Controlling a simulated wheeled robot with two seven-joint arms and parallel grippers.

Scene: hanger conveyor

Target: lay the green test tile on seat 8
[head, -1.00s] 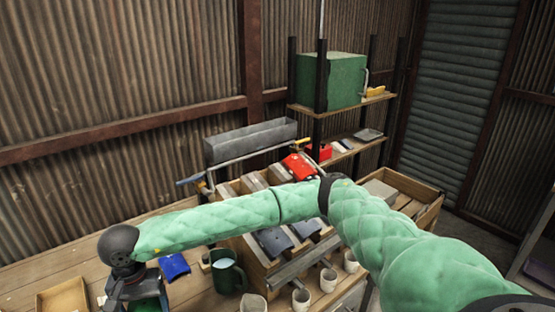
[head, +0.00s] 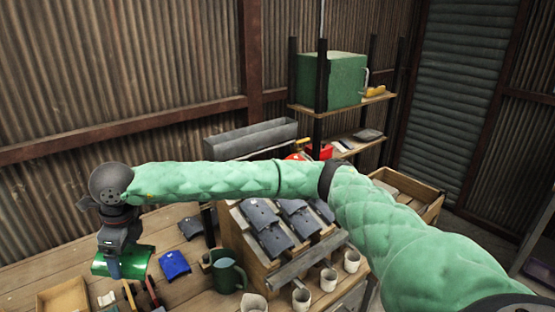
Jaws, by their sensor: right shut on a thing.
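My right gripper (head: 114,266) is at the lower left, at the end of my green-sleeved arm that crosses the picture. It is shut on the green test tile (head: 137,262), a shiny, curved green piece that shows on both sides of the jaws. The tile is over the left part of the wooden bench; its height above it is hard to tell. A sloped wooden rack (head: 244,256) stands right of it, with several dark grey tiles (head: 273,240) on it. My arm hides the rack's upper part. I cannot read seat numbers or tell which is seat 8. My left gripper is not in view.
A blue tile (head: 174,265) and a green mug (head: 228,274) stand between gripper and rack. Several pale cups (head: 328,280) line the rack's front. A wooden tray (head: 63,299) and tools (head: 152,291) are below the gripper. A grey trough (head: 252,139) is behind.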

